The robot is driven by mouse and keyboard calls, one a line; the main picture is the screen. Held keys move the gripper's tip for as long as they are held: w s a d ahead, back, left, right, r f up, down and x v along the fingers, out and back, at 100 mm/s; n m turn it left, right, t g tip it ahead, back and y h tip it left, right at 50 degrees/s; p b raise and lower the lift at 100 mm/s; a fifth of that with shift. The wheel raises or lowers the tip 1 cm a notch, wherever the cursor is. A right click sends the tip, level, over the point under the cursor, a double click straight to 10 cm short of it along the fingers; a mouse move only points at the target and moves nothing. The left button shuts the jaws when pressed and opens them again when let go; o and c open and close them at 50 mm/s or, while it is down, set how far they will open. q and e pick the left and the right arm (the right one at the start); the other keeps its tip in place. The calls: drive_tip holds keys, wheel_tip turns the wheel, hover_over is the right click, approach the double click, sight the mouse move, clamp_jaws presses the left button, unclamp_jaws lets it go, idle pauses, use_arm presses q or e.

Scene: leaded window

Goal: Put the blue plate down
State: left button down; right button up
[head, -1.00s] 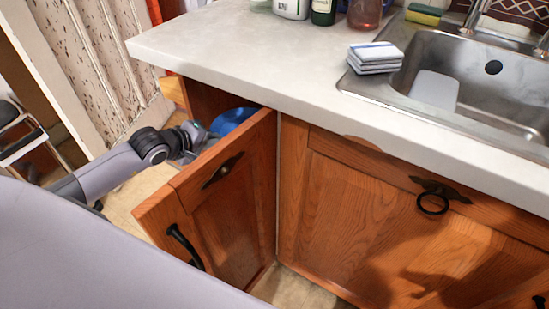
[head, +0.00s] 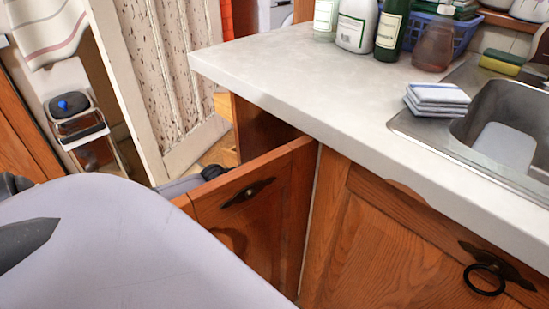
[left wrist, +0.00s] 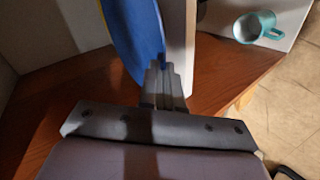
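In the left wrist view the blue plate (left wrist: 133,32) stands steeply on edge, its lower end at my left gripper (left wrist: 160,72). The fingers are close together and look shut on the plate's edge. The plate is above a brown wooden cabinet floor (left wrist: 65,85); I cannot tell whether it touches it. A pale upright panel (left wrist: 182,38) stands just right of the plate and fingers. In the head view the plate and left gripper are hidden behind the open cabinet door (head: 262,215). My right gripper is in neither view.
A teal mug (left wrist: 252,27) is at the upper right of the wrist view. The worktop (head: 285,70) overhangs the cabinet. On it are bottles (head: 392,32) and folded cloths (head: 437,98) beside the sink (head: 495,125).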

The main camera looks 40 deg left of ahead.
use_arm(q)
drive_tip(key=shift+w+f+b, duration=0.1)
drive_tip(key=shift+f+b, duration=0.55)
drive_tip(key=shift+f, duration=1.4)
drive_tip(key=shift+f, duration=0.25)
drive_tip(key=c, duration=1.3)
unclamp_jaws()
drive_tip(key=shift+c, duration=0.2)
drive_tip(key=shift+r, duration=0.15)
